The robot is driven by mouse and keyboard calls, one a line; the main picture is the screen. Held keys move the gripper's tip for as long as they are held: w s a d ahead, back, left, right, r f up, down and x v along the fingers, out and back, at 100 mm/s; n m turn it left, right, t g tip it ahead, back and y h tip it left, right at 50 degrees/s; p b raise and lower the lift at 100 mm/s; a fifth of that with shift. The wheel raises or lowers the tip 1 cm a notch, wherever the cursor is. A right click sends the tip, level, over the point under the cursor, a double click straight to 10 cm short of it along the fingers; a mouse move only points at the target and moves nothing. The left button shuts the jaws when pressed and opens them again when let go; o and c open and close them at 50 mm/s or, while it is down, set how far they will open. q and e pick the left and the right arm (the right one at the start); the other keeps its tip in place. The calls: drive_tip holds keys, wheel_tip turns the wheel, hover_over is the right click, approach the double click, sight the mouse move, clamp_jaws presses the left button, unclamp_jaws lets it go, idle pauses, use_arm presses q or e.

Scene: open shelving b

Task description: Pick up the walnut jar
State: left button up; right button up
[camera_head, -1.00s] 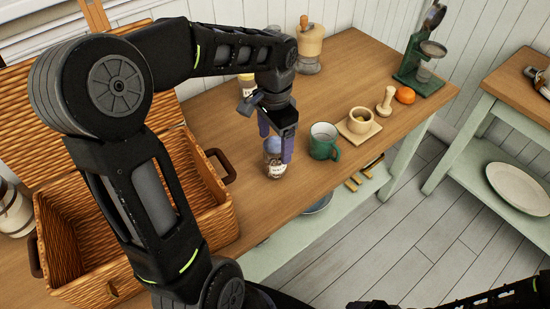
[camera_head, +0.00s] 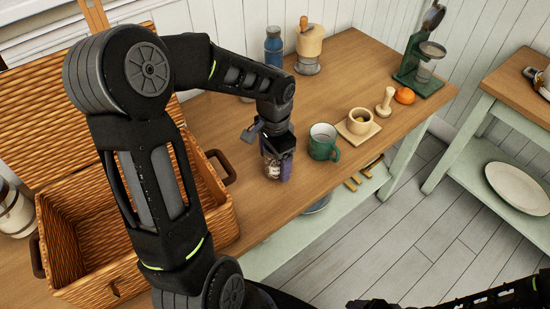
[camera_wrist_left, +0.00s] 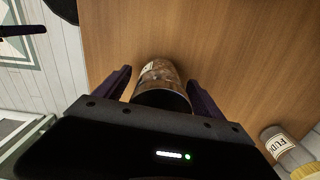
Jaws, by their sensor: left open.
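The walnut jar (camera_head: 271,168) stands near the front edge of the wooden counter, a glass jar with dark brown contents and a pale label. My left gripper (camera_head: 278,168) is lowered over it from above. In the left wrist view the jar (camera_wrist_left: 160,78) sits between the two fingers of the left gripper (camera_wrist_left: 162,85), with a visible gap at each side. The left gripper is open. The jar's upper part is partly hidden by the gripper in the head view. My right gripper cannot be made out.
A green mug (camera_head: 323,143) stands just right of the jar. A wicker basket (camera_head: 215,222) is to the left. A blue bottle (camera_head: 273,47) and a wooden grinder (camera_head: 309,47) stand behind. A second labelled jar (camera_wrist_left: 275,140) shows in the left wrist view.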

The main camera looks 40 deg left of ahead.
use_arm(q)
drive_tip(key=shift+f, duration=0.2)
drive_tip(key=shift+c, duration=0.2)
clamp_jaws()
idle(0.9)
